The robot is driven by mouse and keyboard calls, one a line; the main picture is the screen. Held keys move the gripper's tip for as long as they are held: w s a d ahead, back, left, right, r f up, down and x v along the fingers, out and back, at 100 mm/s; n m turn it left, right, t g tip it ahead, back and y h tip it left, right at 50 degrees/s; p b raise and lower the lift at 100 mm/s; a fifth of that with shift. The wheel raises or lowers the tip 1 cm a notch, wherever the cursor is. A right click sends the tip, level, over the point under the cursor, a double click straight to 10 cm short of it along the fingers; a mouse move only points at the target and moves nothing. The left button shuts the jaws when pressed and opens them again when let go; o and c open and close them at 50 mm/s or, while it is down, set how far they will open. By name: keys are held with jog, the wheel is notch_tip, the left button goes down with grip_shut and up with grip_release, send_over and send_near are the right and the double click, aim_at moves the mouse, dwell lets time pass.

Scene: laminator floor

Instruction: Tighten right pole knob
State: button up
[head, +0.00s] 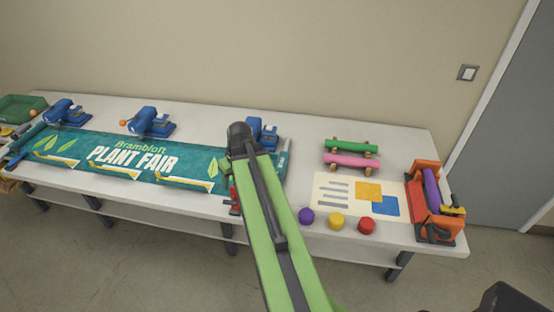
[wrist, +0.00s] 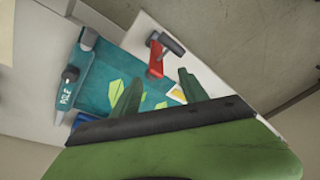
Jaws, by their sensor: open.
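A teal banner (head: 120,158) reading "Brambloft Plant Fair" lies on the long white table. Its right pole (head: 284,160) runs along the banner's right end. In the wrist view the pole (wrist: 83,58) is at the left, with a grey cap and a white-lettered label. A small dark round part on the pole, seemingly the knob (wrist: 70,74), shows just above the label. My gripper (wrist: 160,76) is open, its two green fingers apart over the banner, to the right of the pole and empty.
A red clamp (wrist: 155,60) grips the table edge close beyond my fingers. Several blue devices (head: 148,122) stand along the banner's back edge. Right of the banner are colored knobs (head: 336,221), a printed sheet (head: 335,190), two rollers (head: 350,147) and an orange machine (head: 424,190).

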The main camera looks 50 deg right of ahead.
jog(key=s+d+r+m+t+h+p, duration=0.1)
jog(key=s+d+r+p, duration=0.15)
jog(key=s+d, duration=0.45)
jog(key=s+d+r+p, duration=0.15)
jog(key=d+r, duration=0.25)
jog(key=d, duration=0.8)
jog(key=b+x, duration=1.6)
jog(key=x, duration=0.1)
jog(key=shift+w+d+f+b, duration=0.1)
jog(key=shift+w+f+b, duration=0.1)
jog(key=shift+f+b, duration=0.15)
jog(key=shift+r, duration=0.1)
